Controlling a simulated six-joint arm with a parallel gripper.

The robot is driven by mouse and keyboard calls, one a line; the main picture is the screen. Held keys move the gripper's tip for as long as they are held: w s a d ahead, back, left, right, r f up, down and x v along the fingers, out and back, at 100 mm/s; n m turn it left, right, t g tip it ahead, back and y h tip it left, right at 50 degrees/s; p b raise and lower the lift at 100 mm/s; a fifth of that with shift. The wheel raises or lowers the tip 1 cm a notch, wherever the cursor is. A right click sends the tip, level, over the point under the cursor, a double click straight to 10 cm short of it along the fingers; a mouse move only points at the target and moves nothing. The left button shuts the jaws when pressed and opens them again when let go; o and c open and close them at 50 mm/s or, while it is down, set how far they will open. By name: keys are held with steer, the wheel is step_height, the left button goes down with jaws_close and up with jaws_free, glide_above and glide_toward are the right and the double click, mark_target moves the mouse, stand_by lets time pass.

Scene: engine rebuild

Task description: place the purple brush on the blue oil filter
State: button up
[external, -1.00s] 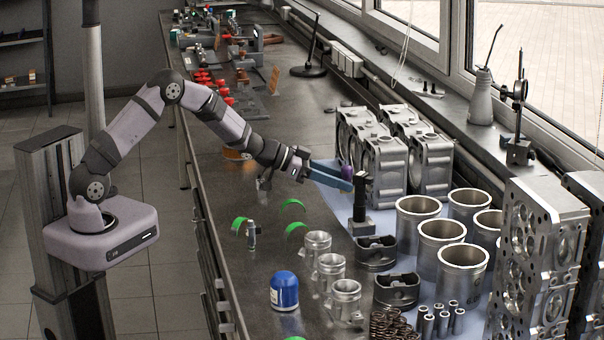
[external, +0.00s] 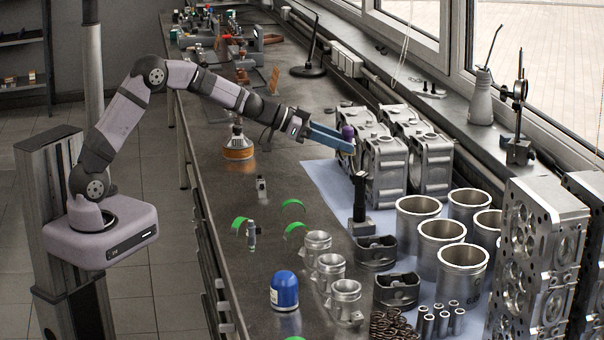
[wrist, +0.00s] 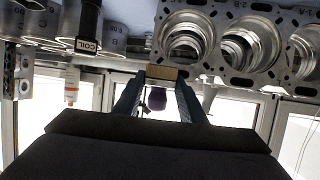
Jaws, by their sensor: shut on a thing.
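The blue oil filter (external: 284,291) stands upright on the near part of the workbench, its rounded blue top uncovered. My gripper (external: 349,146) is raised above the bench, well behind the filter, close to the silver engine blocks. Its blue fingers are shut on the purple brush (external: 347,132), whose purple end sticks up above the fingertips. In the wrist view the purple part (wrist: 157,98) shows between the two fingers, with a tan block-like part at their tips. The rest of the brush is hidden by the fingers.
Silver engine blocks (external: 384,172) stand right beside the gripper. A black upright post (external: 359,198), cylinder liners (external: 416,215) and pistons (external: 375,252) stand between gripper and bench front. Silver cups (external: 330,268) stand next to the filter.

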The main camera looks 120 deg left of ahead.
steer(key=r, duration=0.7)
steer(key=shift+w+d+r, duration=0.15)
steer(key=shift+d, duration=0.05)
steer(key=w+d+m+t+h+b, duration=0.1)
steer(key=w+d+m+h, duration=0.1)
steer(key=w+d, duration=0.5)
steer(key=w+d+m+t+h, duration=0.1)
steer(key=w+d+m+h, duration=0.15)
steer(key=d, duration=0.85)
steer(key=m+g+h+b, duration=0.1)
steer(key=m+h+b, duration=0.1)
steer(key=m+h, duration=0.5)
glide_above(279, 271)
step_height(279, 271, down, 4)
steer(key=h, duration=0.1)
steer(key=shift+n, duration=0.25)
steer(key=shift+a+f+b, duration=0.1)
steer(key=shift+f+b, duration=1.2)
steer(key=shift+f, duration=4.35)
steer(key=shift+f, duration=0.15)
steer(key=o, duration=1.1)
